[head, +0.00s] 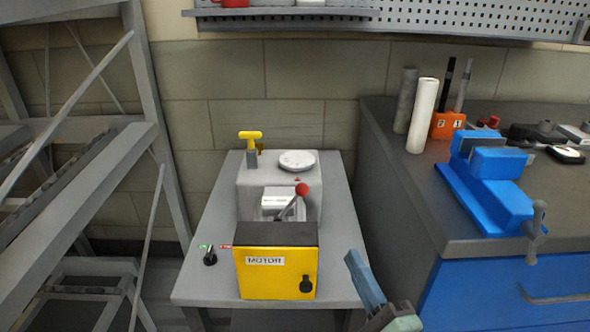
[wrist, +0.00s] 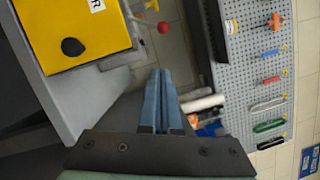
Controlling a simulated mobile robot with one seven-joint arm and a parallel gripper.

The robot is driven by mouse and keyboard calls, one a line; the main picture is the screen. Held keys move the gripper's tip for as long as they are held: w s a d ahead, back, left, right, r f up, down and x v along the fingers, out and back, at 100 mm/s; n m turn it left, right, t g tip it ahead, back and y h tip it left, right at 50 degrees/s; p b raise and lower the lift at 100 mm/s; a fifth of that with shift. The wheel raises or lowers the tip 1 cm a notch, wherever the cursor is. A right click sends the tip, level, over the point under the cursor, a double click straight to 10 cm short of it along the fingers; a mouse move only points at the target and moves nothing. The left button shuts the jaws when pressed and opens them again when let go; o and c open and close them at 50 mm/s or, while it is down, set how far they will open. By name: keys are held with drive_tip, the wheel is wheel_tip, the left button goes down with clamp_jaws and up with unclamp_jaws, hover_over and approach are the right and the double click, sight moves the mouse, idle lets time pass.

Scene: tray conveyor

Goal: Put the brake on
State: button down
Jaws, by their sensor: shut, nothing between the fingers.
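A grey machine (head: 245,200) stands on a small grey table. A lever with a red ball knob (head: 302,188) rises from its middle, leaning up to the right; the knob also shows in the wrist view (wrist: 163,27). A yellow T-shaped handle (head: 250,135) stands at the machine's back left. No visible label marks either one as the brake. In front is a yellow box (head: 262,280) with a motor label and a black knob (head: 306,285). My gripper (head: 354,256) is shut and empty, right of the yellow box, apart from everything; its blue fingers show in the wrist view (wrist: 160,75).
A small black rotary switch (head: 210,258) with green and red marks sits left of the yellow box. A round white dial (head: 296,160) lies on the machine's top. A workbench with a blue vise (head: 490,185) stands at right, grey steel stairs (head: 90,180) at left.

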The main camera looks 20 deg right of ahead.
sight(290, 204)
drive_tip(key=shift+d+f+m, duration=0.1)
drive_tip(key=shift+d+m, duration=0.1)
drive_tip(key=shift+m, duration=0.3)
drive_tip(key=w+a+r, duration=0.1)
drive_tip(key=w, duration=0.3)
drive_tip(key=w+r, duration=0.1)
drive_tip(key=w, duration=0.3)
drive_tip(key=w+a+r, duration=0.1)
drive_tip(key=w, duration=0.3)
drive_tip(key=shift+w+a, duration=0.3)
drive_tip(key=shift+w, duration=0.1)
drive_tip(key=shift+r+p, duration=0.1)
drive_tip(key=shift+p, duration=0.2)
drive_tip(key=shift+a+r+n+p, duration=0.2)
drive_tip(key=shift+n+p, duration=0.1)
drive_tip(key=shift+n, duration=0.1)
